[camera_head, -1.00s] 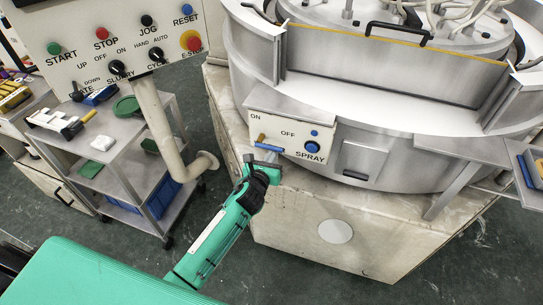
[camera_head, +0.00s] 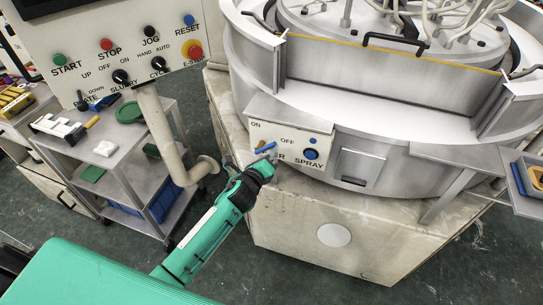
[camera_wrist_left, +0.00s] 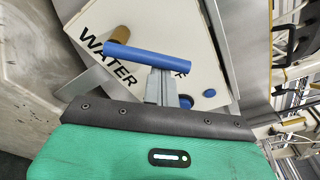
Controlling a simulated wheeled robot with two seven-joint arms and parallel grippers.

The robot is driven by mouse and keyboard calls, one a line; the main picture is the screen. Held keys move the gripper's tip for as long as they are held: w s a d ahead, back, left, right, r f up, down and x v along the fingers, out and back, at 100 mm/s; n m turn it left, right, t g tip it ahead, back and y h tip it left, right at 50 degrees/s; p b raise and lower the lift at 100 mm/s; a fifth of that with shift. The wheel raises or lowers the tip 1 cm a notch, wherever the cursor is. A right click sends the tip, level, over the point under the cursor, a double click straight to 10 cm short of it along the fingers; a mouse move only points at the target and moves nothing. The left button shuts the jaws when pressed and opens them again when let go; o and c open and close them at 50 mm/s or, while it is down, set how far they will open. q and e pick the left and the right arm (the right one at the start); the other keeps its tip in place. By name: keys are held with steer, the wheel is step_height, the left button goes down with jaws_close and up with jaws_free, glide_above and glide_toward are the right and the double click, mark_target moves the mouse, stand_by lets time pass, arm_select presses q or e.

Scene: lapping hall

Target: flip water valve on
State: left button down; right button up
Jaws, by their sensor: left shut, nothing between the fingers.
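The water valve is a blue bar handle (camera_head: 265,148) with a brass stem at its left end, on the white panel (camera_head: 318,142) marked ON and OFF. The handle points right and slightly up in the head view. My left gripper (camera_head: 272,161) is shut and empty just below the handle. In the wrist view its grey fingers (camera_wrist_left: 160,82) reach to the handle's lower edge; I cannot tell whether they touch. My right gripper is not in view.
A blue SPRAY knob (camera_head: 311,154) sits right of the valve. The round steel tank (camera_head: 365,100) rises behind. A button console (camera_head: 110,60) on a cream post (camera_head: 160,130) and a grey trolley (camera_head: 125,155) stand left. Open floor lies in front.

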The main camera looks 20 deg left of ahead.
mark_target(260, 146)
arm_select(q)
steer(key=n, duration=0.1)
steer(key=a+r+n, duration=0.1)
steer(key=n, duration=0.1)
steer(key=shift+a+r, duration=0.1)
steer(key=shift+r, duration=0.15)
steer(key=a+n, duration=0.1)
steer(key=n, duration=0.1)
steer(key=a+r+n, duration=0.1)
steer(key=shift+w+n+t+h, duration=0.1)
steer(key=shift+n+t+h, duration=0.2)
steer(key=shift+n+t, duration=0.1)
steer(key=shift+a+r, duration=0.1)
stand_by(0.4)
